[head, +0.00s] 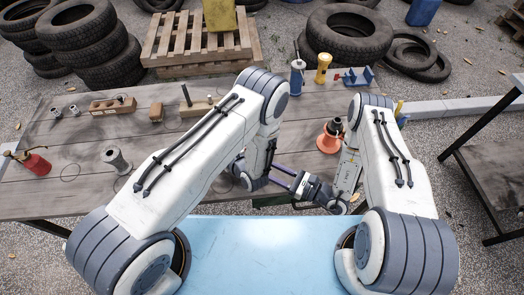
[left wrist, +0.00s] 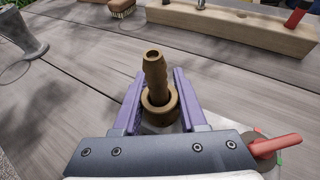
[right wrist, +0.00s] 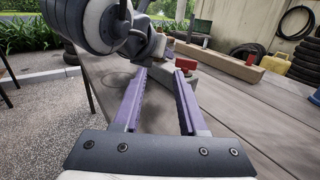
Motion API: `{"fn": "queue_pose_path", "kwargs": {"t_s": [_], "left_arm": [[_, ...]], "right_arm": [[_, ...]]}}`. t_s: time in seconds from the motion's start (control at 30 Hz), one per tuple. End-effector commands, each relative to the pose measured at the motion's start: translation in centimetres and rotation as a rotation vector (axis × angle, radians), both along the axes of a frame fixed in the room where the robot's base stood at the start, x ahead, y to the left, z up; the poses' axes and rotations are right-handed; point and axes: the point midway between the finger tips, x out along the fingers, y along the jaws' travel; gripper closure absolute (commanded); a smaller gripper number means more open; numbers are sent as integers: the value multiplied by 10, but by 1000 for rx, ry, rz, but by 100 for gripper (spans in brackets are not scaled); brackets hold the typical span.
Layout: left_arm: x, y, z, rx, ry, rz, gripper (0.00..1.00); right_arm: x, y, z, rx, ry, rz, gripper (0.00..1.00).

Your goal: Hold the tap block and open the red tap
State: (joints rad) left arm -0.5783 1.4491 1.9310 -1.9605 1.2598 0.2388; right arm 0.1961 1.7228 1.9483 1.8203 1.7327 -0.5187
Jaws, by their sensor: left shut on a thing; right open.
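In the left wrist view a brass barbed fitting (left wrist: 155,75) stands upright between the purple fingers of my left gripper (left wrist: 160,88), which is shut on the tap block at the fitting. The block's body below is mostly hidden by the gripper. A red tap handle (left wrist: 276,146) sticks out at lower right. In the right wrist view the red tap (right wrist: 186,64) sits on the grey block, beyond the fingertips of my right gripper (right wrist: 160,75). That gripper is open and empty, pointing at the tap. In the head view my left arm hides the tap block.
On the wooden table (head: 75,205) are a red oil can (head: 32,163), a grey spool (head: 116,160), wooden blocks (head: 113,106) and an orange-based item (head: 329,140). A wooden beam (left wrist: 240,27) lies behind the tap block. Tyres and a pallet (head: 185,45) stand beyond the table.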

Motion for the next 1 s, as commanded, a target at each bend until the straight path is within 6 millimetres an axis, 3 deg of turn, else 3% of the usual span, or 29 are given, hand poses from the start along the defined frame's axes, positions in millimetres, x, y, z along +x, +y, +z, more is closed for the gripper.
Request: {"fn": "queue_pose_path", "kwargs": {"t_s": [0.1, 0.23, 0.4, 0.6, 0.8, 1.0], "left_arm": [[0, 0, 0, 0, 0, 0, 100], [0, 0, 0, 0, 0, 0, 100], [0, 0, 0, 0, 0, 0, 100], [0, 0, 0, 0, 0, 0, 100], [0, 0, 0, 0, 0, 0, 100], [0, 0, 0, 0, 0, 0, 100]], "right_arm": [[1, 22, 7, -82, -48, 309, 59], [7, 25, 0, -296, -89, 636, 59], [58, 11, 4, -678, -126, 899, 59], [109, 24, 60, -997, -169, 1058, 59], [130, 35, 107, -1192, -194, 1123, 59], [135, 39, 117, -1259, -198, 1132, 59]]}}
